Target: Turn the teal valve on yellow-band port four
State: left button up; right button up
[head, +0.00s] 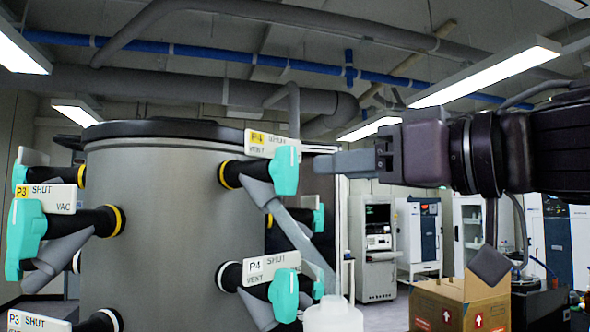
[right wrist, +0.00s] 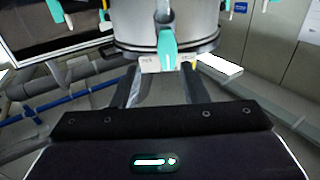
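The teal valve (head: 285,170) of the upper P4 port, with a yellow band (head: 223,175) and a yellow-marked P4 label (head: 272,141), is on the right side of the grey drum. My right gripper (head: 318,163) reaches in from the right, its fingertips just right of the valve with a small gap. In the right wrist view, the teal valve (right wrist: 167,48) shows just beyond and between the two separated fingers (right wrist: 160,75). The gripper looks open and empty. My left gripper is not in view.
A white-band P4 port with its own teal valve (head: 284,293) sits below. P3 teal valves (head: 24,233) are on the drum's left. A clear tube runs down to a white bottle (head: 333,315). A cardboard box (head: 460,303) stands at lower right.

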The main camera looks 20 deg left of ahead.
aim_at(292, 166)
jog(key=p+x, duration=0.1)
jog(key=x, duration=0.1)
jog(key=p+x, duration=0.1)
jog(key=x, duration=0.2)
jog(key=s+p+x, duration=0.1)
jog(key=x, duration=0.1)
jog(key=shift+a+r, duration=0.3)
jog(key=shift+a, duration=0.15)
jog(key=shift+w+f, duration=0.1)
grip_shut()
